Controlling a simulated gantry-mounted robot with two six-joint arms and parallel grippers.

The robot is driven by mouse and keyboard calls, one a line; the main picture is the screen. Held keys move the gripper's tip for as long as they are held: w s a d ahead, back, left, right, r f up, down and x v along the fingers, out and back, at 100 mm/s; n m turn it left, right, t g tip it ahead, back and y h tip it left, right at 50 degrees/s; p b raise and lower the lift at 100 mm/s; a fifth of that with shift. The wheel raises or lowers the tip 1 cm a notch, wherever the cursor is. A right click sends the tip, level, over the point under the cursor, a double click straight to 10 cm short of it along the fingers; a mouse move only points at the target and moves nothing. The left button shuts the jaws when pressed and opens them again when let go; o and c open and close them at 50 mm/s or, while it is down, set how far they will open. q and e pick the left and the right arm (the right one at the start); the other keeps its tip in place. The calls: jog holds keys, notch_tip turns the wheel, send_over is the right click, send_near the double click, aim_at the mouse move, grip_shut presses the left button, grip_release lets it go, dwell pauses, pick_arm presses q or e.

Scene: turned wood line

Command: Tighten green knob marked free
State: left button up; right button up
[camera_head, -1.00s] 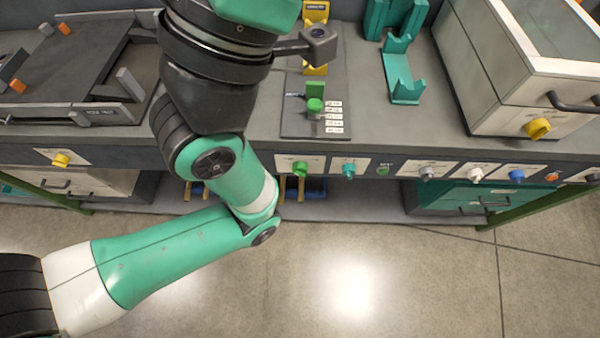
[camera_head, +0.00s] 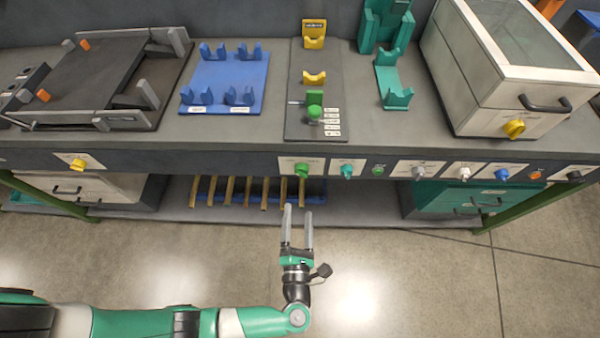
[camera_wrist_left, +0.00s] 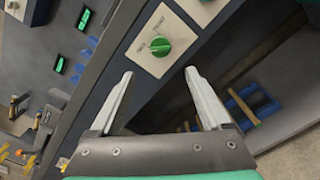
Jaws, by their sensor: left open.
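A green knob (camera_head: 302,170) sits on a white label on the front rail of the bench in the head view. In the left wrist view the green knob (camera_wrist_left: 160,46) shows close, with lettering on its plate too small to read surely. My left gripper (camera_head: 298,210) is open and empty, in front of and below the rail in the head view. In the left wrist view its fingertips (camera_wrist_left: 159,73) are spread, with the knob ahead between and beyond them; they look apart from it. My right gripper is not in view.
A teal knob (camera_head: 347,170) and a green button (camera_head: 378,170) sit right of the knob, followed by several other controls. Another green knob-like part (camera_head: 314,112) stands on the bench-top panel (camera_head: 300,70). Wooden bars (camera_head: 248,192) lie on the lower shelf. The floor is clear.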

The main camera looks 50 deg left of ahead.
aim_at(302, 176)
pick_arm(q)
jog(key=b+x, duration=0.1)
jog(key=x, duration=0.5)
jog(key=b+x, duration=0.1)
jog(key=x, duration=0.5)
jog(key=shift+w+d+r+b, duration=0.15)
jog(key=shift+w+b, duration=0.1)
jog(key=shift+b, duration=0.05)
grip_shut()
